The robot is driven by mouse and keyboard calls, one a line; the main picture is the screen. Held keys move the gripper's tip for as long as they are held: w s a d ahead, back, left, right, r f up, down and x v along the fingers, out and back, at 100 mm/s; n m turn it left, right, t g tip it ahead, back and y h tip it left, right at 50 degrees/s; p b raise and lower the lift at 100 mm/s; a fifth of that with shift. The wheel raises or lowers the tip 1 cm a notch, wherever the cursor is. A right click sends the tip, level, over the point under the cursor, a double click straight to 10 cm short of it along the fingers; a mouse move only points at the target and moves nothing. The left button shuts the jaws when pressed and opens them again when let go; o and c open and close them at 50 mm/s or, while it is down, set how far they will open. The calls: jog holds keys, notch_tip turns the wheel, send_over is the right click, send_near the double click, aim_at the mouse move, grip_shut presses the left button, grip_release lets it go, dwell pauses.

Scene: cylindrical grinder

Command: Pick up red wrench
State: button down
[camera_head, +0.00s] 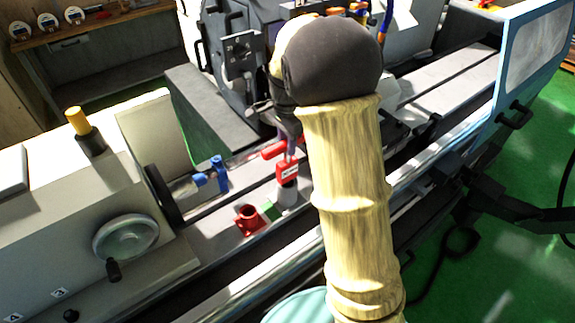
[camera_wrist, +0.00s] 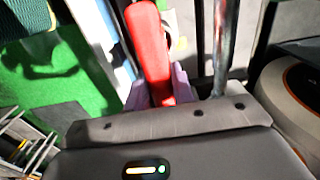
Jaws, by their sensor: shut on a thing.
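The red wrench (camera_wrist: 149,45) shows in the wrist view as a long red bar running up from my gripper (camera_wrist: 160,95). Its lower end lies between the purple fingers, and the gripper is shut on it. In the head view a red bar (camera_head: 272,151), which looks like the wrench, shows at my gripper (camera_head: 289,138) above the machine bed. My arm hides part of the gripper there. I cannot tell how far the wrench is above the bed.
Below the gripper are a red block with a label (camera_head: 287,172), a red flanged piece (camera_head: 249,219) and a blue piece (camera_head: 219,174). A handwheel (camera_head: 126,238) stands at the left. A wooden bench (camera_head: 95,35) is at the back left.

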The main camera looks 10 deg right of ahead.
jog(key=shift+r, duration=0.1)
notch_tip(320, 180, up, 18)
jog(key=b, duration=0.1)
dwell(0.5)
dwell(0.5)
